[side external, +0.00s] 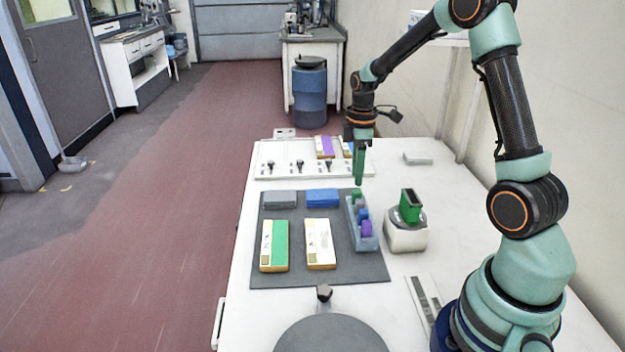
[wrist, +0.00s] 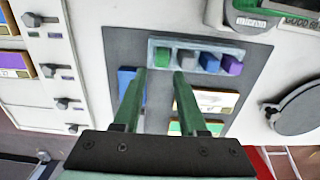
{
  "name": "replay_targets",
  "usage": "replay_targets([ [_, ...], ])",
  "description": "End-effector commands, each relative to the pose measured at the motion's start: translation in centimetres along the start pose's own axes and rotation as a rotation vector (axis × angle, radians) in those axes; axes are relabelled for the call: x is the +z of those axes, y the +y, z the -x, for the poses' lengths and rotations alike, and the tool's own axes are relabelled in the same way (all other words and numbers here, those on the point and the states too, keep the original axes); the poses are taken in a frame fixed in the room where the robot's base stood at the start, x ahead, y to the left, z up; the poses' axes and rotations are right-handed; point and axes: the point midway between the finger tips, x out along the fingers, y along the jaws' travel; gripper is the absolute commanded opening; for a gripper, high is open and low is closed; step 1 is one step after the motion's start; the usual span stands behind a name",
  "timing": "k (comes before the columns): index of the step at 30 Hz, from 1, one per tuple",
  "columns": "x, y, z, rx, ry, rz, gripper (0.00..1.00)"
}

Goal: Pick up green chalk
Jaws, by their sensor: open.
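The green chalk (side external: 357,194) lies in the far end of a narrow grey-blue tray (side external: 354,238); in the wrist view the chalk (wrist: 162,56) is at the left end of the tray. Grey, blue (wrist: 209,60) and purple (wrist: 232,65) pieces lie beside it in a row. My gripper (side external: 359,183) points down close above the tray's far end. In the wrist view its two green fingers (wrist: 160,73) are apart and empty, with the green chalk between and just beyond their tips. Whether the tips have reached the chalk's height cannot be told.
The dark mat (side external: 297,281) also holds a grey block (side external: 280,200), a blue block (side external: 322,198) and two flat boxes (side external: 273,245). A white device with a green top (side external: 406,238) stands right of the tray. A white panel with knobs (side external: 285,177) lies behind.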

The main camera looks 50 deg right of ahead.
Motion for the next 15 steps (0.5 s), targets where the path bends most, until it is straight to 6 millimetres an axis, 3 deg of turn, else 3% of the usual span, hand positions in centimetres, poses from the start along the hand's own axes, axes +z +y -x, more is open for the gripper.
replay_targets([
  [9, 0.5, -0.4, -3.9, -0.004, -0.002, -0.001, 0.41],
  [15, 0.4, -0.3, -5.2, -0.001, 0.0, -0.001, 0.41],
])
